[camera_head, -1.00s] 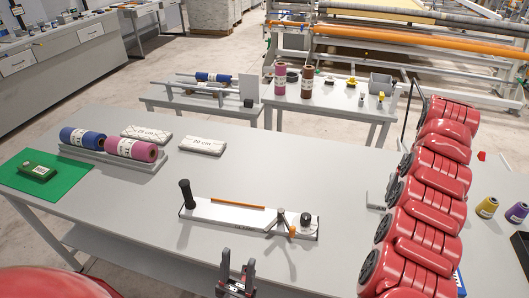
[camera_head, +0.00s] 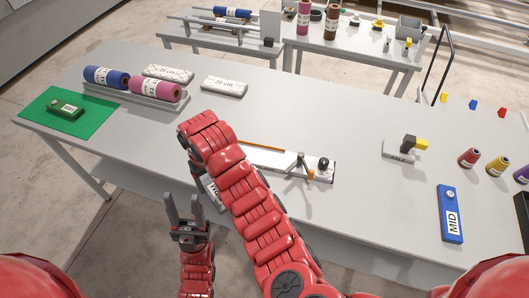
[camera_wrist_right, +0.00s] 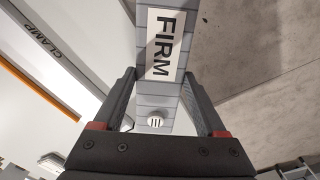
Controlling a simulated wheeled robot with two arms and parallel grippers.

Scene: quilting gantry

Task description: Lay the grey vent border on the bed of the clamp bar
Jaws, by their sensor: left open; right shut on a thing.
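The clamp bar (camera_head: 322,174) lies on the table, a long white device with an orange strip; my right arm covers its left part in the head view. Its bed and "CLAMP" lettering (camera_wrist_right: 42,38) show at the left in the right wrist view. My right gripper (camera_wrist_right: 158,88) is shut on the grey vent border (camera_wrist_right: 155,104), a banded grey strip with a white "FIRM" label and a round slotted mark. The border's end (camera_head: 212,190) peeks out beside my right arm, off the clamp bar's near side. My left gripper (camera_head: 183,200) is open and empty near the table's front edge.
Blue and pink rolls (camera_head: 153,88) lie in a grey holder at the left, by a green mat (camera_head: 88,122). A grey stand with a yellow top (camera_head: 402,150), a blue "MID" box (camera_head: 450,218) and several thread cones (camera_head: 468,158) are at the right. The table between is clear.

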